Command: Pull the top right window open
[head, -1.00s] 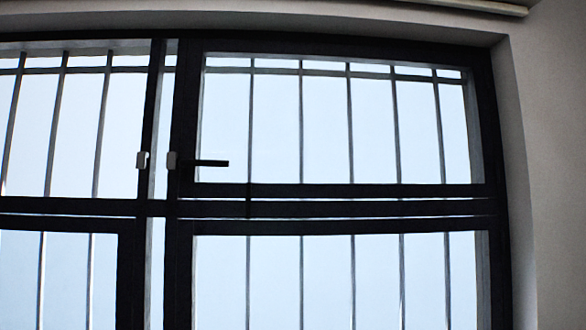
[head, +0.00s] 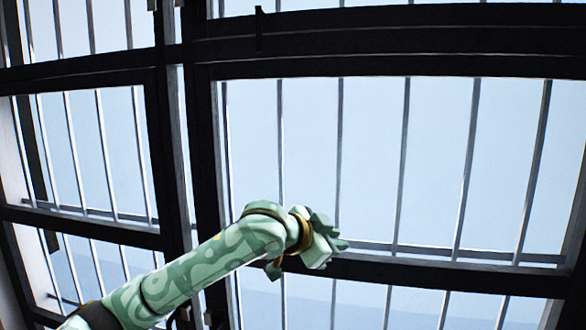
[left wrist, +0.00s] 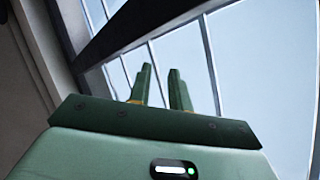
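The top right window (head: 400,18) shows only as its dark lower rail and a thin strip of pane along the top edge of the head view. Its horizontal handle, seen earlier, is out of the picture now. My left gripper (head: 334,245) is well below that window, in front of the lower right window's pane near its bottom rail. In the left wrist view my left gripper (left wrist: 161,75) has two green fingers standing apart with nothing between them. My right gripper is in neither view.
The lower right window (head: 400,150) fills the middle, with thin vertical bars behind its glass. A dark post (head: 200,150) separates it from the left windows (head: 100,160). A small dark upright piece (head: 259,28) crosses the rails above.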

